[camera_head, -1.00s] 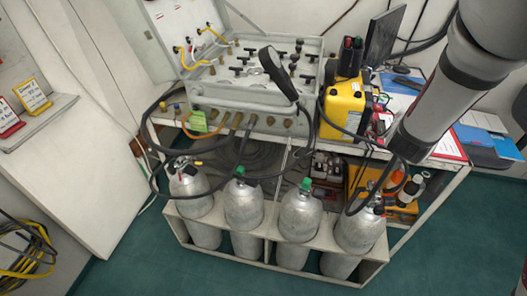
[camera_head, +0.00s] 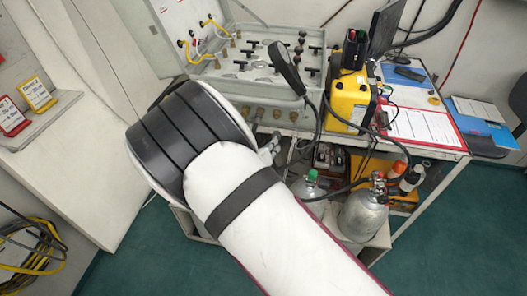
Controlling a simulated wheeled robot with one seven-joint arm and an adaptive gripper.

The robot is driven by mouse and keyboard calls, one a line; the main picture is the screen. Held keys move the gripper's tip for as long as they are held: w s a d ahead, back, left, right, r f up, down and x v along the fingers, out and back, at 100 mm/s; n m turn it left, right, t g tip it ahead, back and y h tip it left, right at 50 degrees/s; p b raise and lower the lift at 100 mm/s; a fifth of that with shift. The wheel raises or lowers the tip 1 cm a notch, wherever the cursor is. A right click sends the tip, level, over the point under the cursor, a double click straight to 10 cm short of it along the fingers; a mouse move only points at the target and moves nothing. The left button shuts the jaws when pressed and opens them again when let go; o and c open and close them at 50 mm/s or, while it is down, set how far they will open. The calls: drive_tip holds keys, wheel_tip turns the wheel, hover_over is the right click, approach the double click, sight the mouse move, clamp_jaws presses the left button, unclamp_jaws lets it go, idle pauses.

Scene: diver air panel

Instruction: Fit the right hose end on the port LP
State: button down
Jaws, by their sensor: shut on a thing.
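My large white and black arm crosses the middle of the head view and covers the left half of the panel's front. My gripper (camera_head: 269,149) shows only as a small grey part beside the arm, just below the panel's front edge. It is shut, apparently on the right hose end, but its fingertips and the held piece are mostly hidden. The grey panel (camera_head: 312,121) has several brass ports (camera_head: 277,114) along its front; I cannot read which is LP. A black hose (camera_head: 404,150) runs by the right cylinder (camera_head: 362,216).
A yellow case (camera_head: 350,101) stands on the bench right of the panel. A black round-headed object (camera_head: 286,67) stands over the panel. Papers (camera_head: 417,124) lie at the right. A second cylinder (camera_head: 309,190) with a green top is partly visible below the bench.

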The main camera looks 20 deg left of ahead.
drive_tip(key=w+a+f+b, duration=0.1)
drive_tip(key=w+a+b, duration=0.2)
drive_tip(key=w, duration=0.3)
drive_tip(key=shift+w+a+b, duration=0.25)
drive_tip(key=shift+w+b, duration=0.05)
drive_tip(key=shift+b, duration=0.15)
idle(0.5)
drive_tip(key=shift+w+a+b, duration=0.25)
drive_tip(key=shift+w+b, duration=0.45)
drive_tip(key=shift+w, duration=0.4)
idle(0.8)
drive_tip(key=shift+w+r, duration=0.1)
drive_tip(key=shift+w, duration=0.2)
drive_tip(key=c, duration=1.5)
unclamp_jaws()
